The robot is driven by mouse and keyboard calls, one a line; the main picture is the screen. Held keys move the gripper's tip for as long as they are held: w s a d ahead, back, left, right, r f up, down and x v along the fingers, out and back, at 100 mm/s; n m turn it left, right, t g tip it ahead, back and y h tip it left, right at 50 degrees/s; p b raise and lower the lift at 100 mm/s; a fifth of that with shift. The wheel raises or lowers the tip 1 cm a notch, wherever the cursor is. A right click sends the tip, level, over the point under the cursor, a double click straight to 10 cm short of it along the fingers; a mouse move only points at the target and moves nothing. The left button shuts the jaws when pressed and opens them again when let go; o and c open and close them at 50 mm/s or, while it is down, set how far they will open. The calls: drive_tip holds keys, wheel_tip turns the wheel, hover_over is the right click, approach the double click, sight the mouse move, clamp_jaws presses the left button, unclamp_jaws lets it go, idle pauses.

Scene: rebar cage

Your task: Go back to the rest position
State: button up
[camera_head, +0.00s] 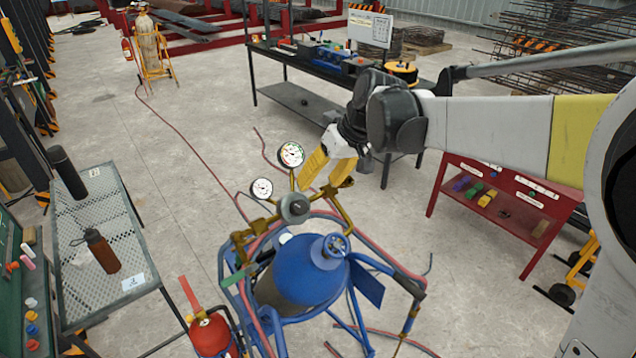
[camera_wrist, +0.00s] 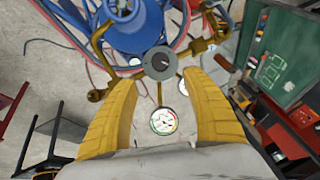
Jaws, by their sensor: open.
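My gripper (camera_head: 326,172) has yellow fingers and hangs at the end of my arm, just behind and right of the gauges on the gas cart. In the wrist view, my gripper (camera_wrist: 160,112) has its two fingers wide apart, with nothing held between them. A round grey knob (camera_wrist: 160,63) of the brass regulator shows just past the fingertips. A white dial gauge (camera_wrist: 163,121) shows between the fingers. In the head view, the regulator knob (camera_head: 295,207) is left of and below the fingers. Whether the fingers touch the regulator cannot be told.
A blue gas cylinder (camera_head: 308,275) stands in a blue cart with hoses. A red extinguisher (camera_head: 209,332) is beside it. A mesh table (camera_head: 85,215) is at left, a black workbench (camera_head: 310,75) behind, a red shelf (camera_head: 500,205) at right. The floor (camera_head: 180,190) between is mostly clear.

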drive_tip(key=s+d+f+m+t+h+b, duration=0.2)
drive_tip(key=s+d+f+b, duration=0.5)
drive_tip(key=s+f+b, duration=0.2)
drive_tip(key=s+d+f+m+t+h+b, duration=0.2)
drive_tip(key=s+d+f+b, duration=0.4)
drive_tip(key=s+f+b, duration=0.4)
drive_tip(key=s+f, duration=0.2)
drive_tip(key=s, duration=0.3)
drive_tip(key=shift+d+f+m+b, duration=0.3)
drive_tip(key=shift+d+f, duration=0.05)
idle(0.5)
